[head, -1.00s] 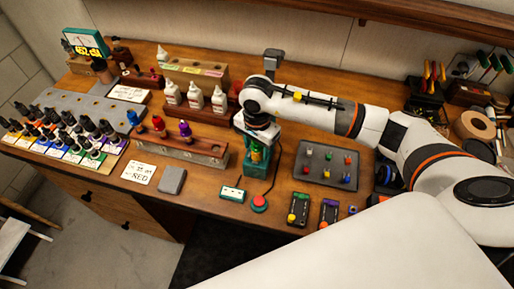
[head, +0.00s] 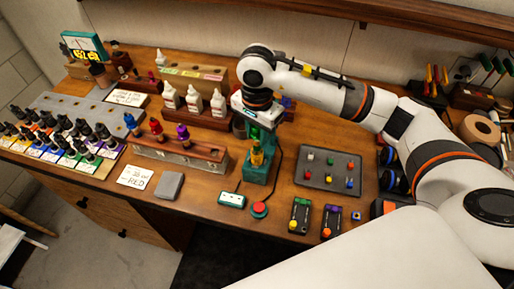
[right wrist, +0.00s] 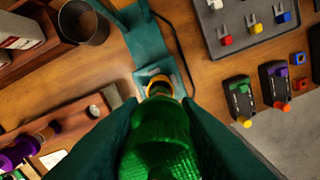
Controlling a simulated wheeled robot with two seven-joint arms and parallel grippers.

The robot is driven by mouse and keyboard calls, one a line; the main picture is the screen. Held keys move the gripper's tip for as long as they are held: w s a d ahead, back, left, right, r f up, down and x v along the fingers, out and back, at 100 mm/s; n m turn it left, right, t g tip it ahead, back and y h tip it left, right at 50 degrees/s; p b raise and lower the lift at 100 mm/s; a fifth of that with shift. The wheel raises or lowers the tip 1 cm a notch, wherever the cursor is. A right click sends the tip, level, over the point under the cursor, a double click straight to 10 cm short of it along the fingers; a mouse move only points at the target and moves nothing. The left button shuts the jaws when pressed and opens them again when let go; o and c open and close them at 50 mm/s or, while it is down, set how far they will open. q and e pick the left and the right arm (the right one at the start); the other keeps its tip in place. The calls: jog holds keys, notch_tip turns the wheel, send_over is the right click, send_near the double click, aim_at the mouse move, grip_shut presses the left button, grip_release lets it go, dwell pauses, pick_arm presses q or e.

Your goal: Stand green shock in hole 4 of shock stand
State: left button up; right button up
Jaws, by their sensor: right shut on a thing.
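The green shock (right wrist: 160,130) is clasped between the dark jaws of my right gripper (head: 258,116). Its green body fills the lower middle of the right wrist view. A yellow-orange part (right wrist: 158,85) shows at its far end, over the teal device (head: 257,172); I cannot tell whether they touch. The shock stand (head: 205,163), a long brown-topped block, is left of the gripper. Blue (head: 130,121), red (head: 155,127) and purple (head: 182,133) shocks stand in it. Its right-end hole is empty and shows in the right wrist view (right wrist: 94,111). My left gripper is out of view.
White bottles (head: 194,98) stand in a rack behind the shock stand. A grey tray (head: 328,168) with small coloured parts lies right of the teal device. A red button (head: 259,209) and a grey block (head: 169,186) are in front. A black cable runs beside the device.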

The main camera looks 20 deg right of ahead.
notch_tip(320, 180, up, 4)
jog(key=shift+f, duration=0.1)
jog(key=shift+r+p, duration=1.45)
jog(key=shift+r, duration=2.2)
jog(key=shift+w+f, duration=0.1)
